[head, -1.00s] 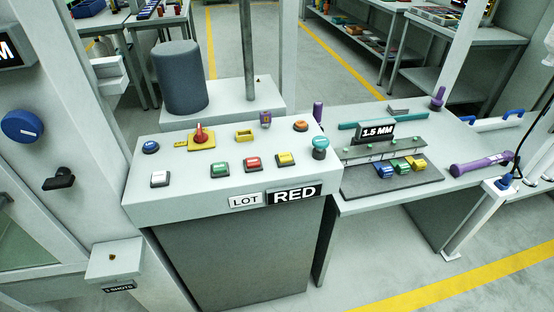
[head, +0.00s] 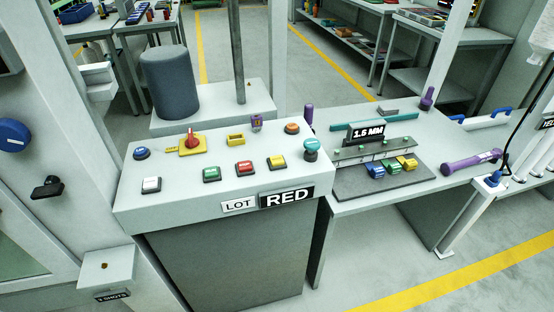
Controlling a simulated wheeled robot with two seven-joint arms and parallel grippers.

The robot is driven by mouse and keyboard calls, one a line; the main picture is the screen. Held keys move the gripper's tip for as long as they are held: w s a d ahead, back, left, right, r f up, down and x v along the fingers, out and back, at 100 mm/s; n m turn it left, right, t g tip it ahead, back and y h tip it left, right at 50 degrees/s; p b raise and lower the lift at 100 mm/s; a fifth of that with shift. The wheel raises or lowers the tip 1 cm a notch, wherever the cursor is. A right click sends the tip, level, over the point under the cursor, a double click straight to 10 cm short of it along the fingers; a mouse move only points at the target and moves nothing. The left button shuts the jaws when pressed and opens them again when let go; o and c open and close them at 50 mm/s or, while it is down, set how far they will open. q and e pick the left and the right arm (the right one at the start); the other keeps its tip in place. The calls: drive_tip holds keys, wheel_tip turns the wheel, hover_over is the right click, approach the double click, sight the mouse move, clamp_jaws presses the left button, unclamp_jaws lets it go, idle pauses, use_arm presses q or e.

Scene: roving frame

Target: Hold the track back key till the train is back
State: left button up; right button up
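A pale control console (head: 140,209) stands in the middle of the head view. Its sloped top carries a white key (head: 151,185), a green key (head: 211,174), a red key (head: 244,168) and a yellow key (head: 276,162). A blue button (head: 141,153), a red rotary knob on a yellow plate (head: 191,142), an orange button (head: 292,128) and a teal mushroom button (head: 311,148) are also on it. The key captions are too small to read, so I cannot tell which is track back. I cannot identify a train. Neither gripper is in view.
A side table (head: 440,128) at right holds small coloured blocks (head: 389,166) on a dark mat (head: 352,184) and a purple tool (head: 471,163). A grey cylinder (head: 170,82) stands behind the console. A blue round knob (head: 14,136) is at left. Floor lies clear at lower right.

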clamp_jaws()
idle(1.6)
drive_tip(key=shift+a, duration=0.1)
